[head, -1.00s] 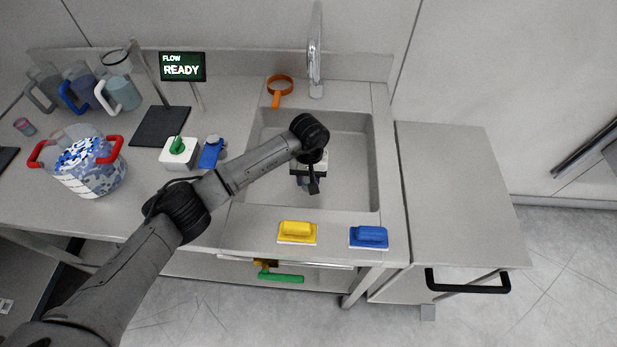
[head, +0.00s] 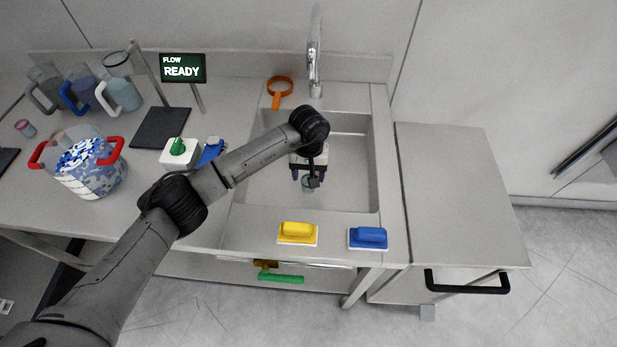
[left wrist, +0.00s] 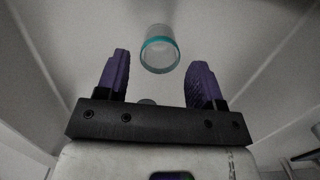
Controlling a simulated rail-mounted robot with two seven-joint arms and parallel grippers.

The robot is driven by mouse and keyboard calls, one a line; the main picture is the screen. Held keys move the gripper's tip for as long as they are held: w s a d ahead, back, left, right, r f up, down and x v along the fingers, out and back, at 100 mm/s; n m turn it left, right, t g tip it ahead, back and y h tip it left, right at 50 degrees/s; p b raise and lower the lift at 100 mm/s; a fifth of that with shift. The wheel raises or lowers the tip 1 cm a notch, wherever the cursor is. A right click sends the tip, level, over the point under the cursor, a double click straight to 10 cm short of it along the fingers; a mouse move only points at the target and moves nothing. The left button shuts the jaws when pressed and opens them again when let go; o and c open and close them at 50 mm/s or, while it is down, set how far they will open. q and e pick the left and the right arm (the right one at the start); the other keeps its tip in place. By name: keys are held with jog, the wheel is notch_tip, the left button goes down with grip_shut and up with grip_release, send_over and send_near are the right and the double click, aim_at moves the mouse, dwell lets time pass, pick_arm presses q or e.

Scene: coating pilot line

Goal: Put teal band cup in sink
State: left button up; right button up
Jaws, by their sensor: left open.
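The clear cup with a teal band (left wrist: 160,50) is inside the sink (left wrist: 230,35), just beyond the fingertips and touching neither finger in the left wrist view. In the head view the cup (head: 308,185) shows small below my gripper, partly hidden by it; I cannot tell if it stands upright. The sink basin (head: 350,175) is otherwise empty in the parts I see. My left gripper (left wrist: 158,75) is open, with its two purple fingers apart and nothing between them. It also shows over the basin in the head view (head: 307,176). My right gripper is out of view.
Yellow (head: 297,232) and blue (head: 368,237) scrubbers lie on the front ledge. A patterned bucket (head: 95,180), several jugs and a small cup (head: 25,128) stand left. The right cabinet top (head: 450,190) is clear.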

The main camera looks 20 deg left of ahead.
pick_arm(q)
jog(key=shift+w+a+r, duration=0.1)
jog(key=shift+w+r, duration=0.05)
jog(key=shift+r, duration=1.05)
jog(key=shift+w+a+r, duration=0.1)
jog(key=shift+w+r, duration=0.05)
jog(key=shift+r, duration=1.05)
